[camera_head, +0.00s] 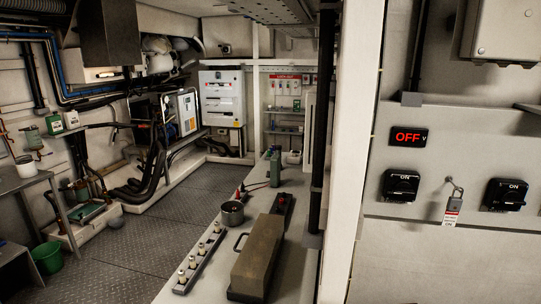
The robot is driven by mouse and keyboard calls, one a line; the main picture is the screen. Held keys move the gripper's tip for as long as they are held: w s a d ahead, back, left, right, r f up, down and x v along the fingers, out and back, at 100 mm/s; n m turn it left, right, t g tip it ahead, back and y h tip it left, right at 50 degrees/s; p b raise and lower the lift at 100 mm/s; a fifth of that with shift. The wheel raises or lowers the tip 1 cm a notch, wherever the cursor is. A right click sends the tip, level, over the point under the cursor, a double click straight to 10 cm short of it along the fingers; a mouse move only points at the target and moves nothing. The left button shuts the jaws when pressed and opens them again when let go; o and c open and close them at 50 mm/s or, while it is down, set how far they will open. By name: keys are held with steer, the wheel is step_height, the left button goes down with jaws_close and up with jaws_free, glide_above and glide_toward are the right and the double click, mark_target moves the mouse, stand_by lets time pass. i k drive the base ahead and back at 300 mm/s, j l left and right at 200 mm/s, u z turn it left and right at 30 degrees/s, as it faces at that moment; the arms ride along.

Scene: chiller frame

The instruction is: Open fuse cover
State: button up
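A long tan-brown box-shaped cover (258,250) with a dark base lies on the grey bench. A thin dark handle loop (240,242) shows at its left side. It looks closed, and nothing inside it shows. It may be the fuse cover, but no label confirms this. Left of it, a grey strip (201,257) carries several upright white fuse-like pieces, uncovered. My gripper is not in view.
A dark vertical pipe (322,120) and white post (352,150) rise at the right. A wall panel (460,180) has black switches, a padlock and an "OFF" display. The left floor is open.

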mark_target(242, 256)
steer(key=i+j+z, duration=0.1)
steer(key=j, duration=0.45)
steer(key=i+j+z, duration=0.15)
steer(key=j, duration=0.4)
steer(key=i+j+z, duration=0.1)
steer(key=j, duration=0.45)
steer(key=j+z, duration=0.1)
steer(key=j, duration=0.5)
steer(key=i, duration=0.05)
